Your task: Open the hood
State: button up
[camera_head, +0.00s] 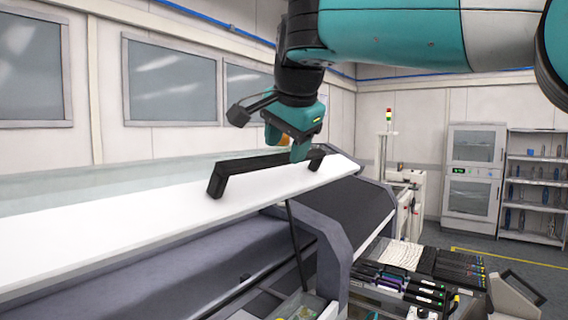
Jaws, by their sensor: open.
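The hood is a long white panel (120,221) with a glass part (90,188) behind it, at the left and middle. Its right part stands above the grey machine body (180,267), with a dark gap beneath and a thin dark strut (296,245) below it. A black bar handle (250,164) is fixed on the white panel. My teal gripper (287,148) is open and points down at the right half of the handle. Its fingers are close to the bar; I cannot tell whether they touch it or straddle it.
A feeder trolley with several black feeders (448,268) stands at the lower right. A small dark screen (520,290) is beside it. A white cabinet (473,175), shelves (533,185) and a signal light (389,118) stand at the back. Grey floor between them is clear.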

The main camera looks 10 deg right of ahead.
jog(key=shift+x, duration=1.2)
